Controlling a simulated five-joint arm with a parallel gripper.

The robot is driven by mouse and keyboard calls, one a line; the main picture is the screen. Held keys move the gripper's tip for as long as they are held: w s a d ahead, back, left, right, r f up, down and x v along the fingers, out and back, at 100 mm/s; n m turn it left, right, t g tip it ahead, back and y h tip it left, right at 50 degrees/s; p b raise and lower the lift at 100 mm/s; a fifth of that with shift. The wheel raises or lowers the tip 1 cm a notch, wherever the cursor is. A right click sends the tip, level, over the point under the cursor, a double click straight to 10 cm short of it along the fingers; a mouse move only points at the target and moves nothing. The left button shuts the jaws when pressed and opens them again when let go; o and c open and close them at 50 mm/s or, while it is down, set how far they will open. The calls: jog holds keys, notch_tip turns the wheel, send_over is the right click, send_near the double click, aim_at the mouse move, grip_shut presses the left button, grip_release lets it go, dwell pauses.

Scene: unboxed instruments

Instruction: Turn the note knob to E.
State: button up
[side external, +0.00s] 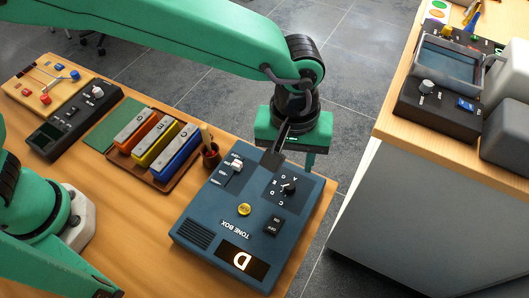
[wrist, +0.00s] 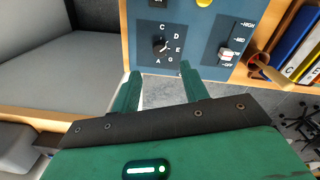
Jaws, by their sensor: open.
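The blue tone box (side external: 206,207) lies on the wooden table, and its lit display (side external: 243,261) shows D. The note knob (side external: 289,187) is small and black, on a dark panel ringed with letters. In the wrist view the note knob (wrist: 160,46) sits just beyond my fingertips, roughly centred between them, with C, D, E, G and A readable around it. Its pointer seems to face the D side. My gripper (side external: 292,160) is above the box's far edge, open and empty. In the wrist view my gripper (wrist: 160,70) shows two spread green fingers, apart from the knob.
The box also carries a slider (side external: 237,164), a yellow button (side external: 244,209) and an ON/OFF switch (side external: 273,225). Another bench (side external: 410,142) with instruments is at right, across a floor gap.

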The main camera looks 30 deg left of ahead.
aim_at(290, 184)
jog(key=shift+f, duration=0.1)
jog(key=shift+d+f, duration=0.15)
jog(key=shift+f, duration=3.65)
jog(key=shift+c, duration=0.3)
grip_shut()
